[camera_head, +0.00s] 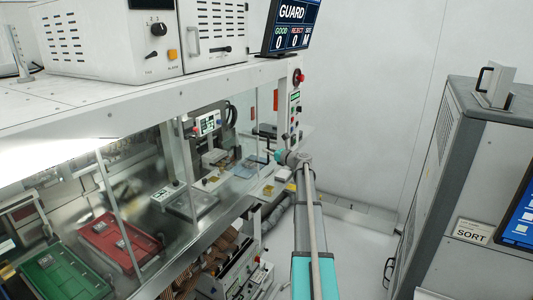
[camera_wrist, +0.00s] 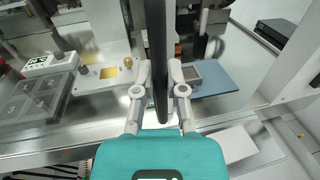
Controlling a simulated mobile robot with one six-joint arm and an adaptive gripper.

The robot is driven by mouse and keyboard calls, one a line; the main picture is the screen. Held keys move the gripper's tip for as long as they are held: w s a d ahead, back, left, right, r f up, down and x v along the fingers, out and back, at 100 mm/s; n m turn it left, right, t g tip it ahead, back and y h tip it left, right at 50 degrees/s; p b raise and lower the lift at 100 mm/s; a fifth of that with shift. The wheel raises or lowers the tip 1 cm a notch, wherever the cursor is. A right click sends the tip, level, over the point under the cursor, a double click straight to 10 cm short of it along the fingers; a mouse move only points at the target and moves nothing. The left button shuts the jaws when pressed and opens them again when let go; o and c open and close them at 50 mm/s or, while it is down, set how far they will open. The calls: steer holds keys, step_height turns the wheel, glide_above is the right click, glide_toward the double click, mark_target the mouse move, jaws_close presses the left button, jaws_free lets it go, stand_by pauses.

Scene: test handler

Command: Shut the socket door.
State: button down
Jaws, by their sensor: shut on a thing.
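My gripper (camera_wrist: 158,72) is shut on a dark bar (camera_wrist: 157,25) that runs between its two grey fingers in the wrist view. The bar looks like a door handle, but I cannot tell for certain. In the head view my gripper (camera_head: 279,156) is at the right end of the glazed machine front, small and partly hidden by my wrist. Clear panels (camera_head: 150,185) close part of that front. I cannot make out the socket door's edges or how far it stands open. A small grey square part (camera_wrist: 208,72) on a blue plate (camera_wrist: 222,82) lies behind the fingers.
Inside the machine are a red tray (camera_head: 118,246) and a green tray (camera_head: 62,274). A control post with a red button (camera_head: 298,76) stands just beyond my gripper. A grey cabinet (camera_head: 480,135) is at the right. Floor between is clear.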

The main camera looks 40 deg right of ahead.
steer(key=w+d, duration=0.4)
steer(key=d, duration=0.6)
steer(key=w+d, duration=0.4)
steer(key=d, duration=0.6)
steer(key=shift+w+d, duration=0.15)
steer(key=shift+w, duration=0.05)
steer(key=c, duration=0.7)
jaws_free()
steer(key=shift+s+d, duration=0.4)
steer(key=shift+s, duration=1.55)
steer(key=shift+s+d, duration=0.35)
steer(key=shift+s, duration=1.65)
steer(key=shift+s+d, duration=0.4)
steer(key=shift+s, duration=1.55)
